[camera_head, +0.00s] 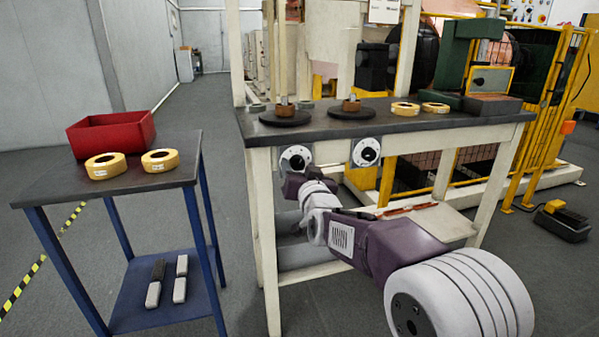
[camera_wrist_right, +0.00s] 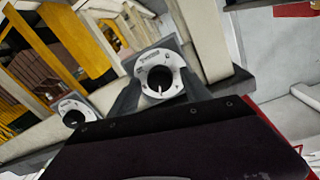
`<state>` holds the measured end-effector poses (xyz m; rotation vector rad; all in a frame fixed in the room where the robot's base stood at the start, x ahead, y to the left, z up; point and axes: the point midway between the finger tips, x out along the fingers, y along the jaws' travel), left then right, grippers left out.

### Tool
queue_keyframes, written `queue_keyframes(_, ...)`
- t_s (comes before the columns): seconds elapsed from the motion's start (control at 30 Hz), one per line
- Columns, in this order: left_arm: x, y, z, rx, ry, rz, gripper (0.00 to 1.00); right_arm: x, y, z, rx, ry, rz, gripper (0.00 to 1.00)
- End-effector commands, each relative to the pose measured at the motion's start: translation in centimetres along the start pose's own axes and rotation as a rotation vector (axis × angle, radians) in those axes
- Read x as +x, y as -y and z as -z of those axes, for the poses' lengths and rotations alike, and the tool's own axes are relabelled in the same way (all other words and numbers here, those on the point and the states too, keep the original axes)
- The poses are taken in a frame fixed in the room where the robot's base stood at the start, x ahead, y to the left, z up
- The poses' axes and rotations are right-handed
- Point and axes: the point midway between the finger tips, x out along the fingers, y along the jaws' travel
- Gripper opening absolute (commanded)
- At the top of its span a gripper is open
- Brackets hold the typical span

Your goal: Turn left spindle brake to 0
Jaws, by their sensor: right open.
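The left spindle brake (camera_head: 296,158) is a round white dial with a black centre on the front edge of the bench. It also shows in the middle of the right wrist view (camera_wrist_right: 160,72), where a small pale pointer mark points toward the bottom of that picture. Its printed figures are too small to read. My right gripper (camera_head: 292,182) is open just below and in front of this dial, with nothing held. Contact with the dial cannot be told. A second, similar dial (camera_head: 366,152) sits to its right; it also shows in the wrist view (camera_wrist_right: 75,113). My left gripper is out of view.
The dark bench top (camera_head: 400,122) carries two black discs with copper-coloured spools and yellow tape rings (camera_head: 405,109). A blue side table (camera_head: 100,186) at left holds a red bin (camera_head: 110,134) and more rings. Floor between them is clear.

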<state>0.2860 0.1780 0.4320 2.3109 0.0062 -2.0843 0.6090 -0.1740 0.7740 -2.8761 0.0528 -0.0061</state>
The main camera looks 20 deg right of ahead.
Motion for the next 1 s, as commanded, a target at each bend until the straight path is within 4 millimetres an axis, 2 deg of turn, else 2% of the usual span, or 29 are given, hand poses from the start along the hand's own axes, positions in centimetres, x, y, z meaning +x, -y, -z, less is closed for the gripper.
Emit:
queue_keyframes(0.17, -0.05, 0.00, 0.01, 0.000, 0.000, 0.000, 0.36, 0.00, 0.00, 0.06, 0.000, 0.000, 0.000, 0.56)
queue_keyframes(0.37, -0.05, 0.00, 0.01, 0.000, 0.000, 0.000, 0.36, -0.02, 0.01, 0.07, 0.000, 0.000, 0.000, 0.04)
queue_keyframes(0.4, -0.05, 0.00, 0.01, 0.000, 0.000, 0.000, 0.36, -0.03, 0.01, 0.07, 0.000, -0.001, 0.000, 0.00)
queue_keyframes(0.73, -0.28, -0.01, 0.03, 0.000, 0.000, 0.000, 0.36, -0.02, 0.01, 0.10, -0.055, -0.004, 0.001, 0.00)
queue_keyframes(1.0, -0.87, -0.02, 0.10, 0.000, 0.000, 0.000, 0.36, -0.01, -0.04, 0.12, -0.246, -0.017, 0.003, 0.00)
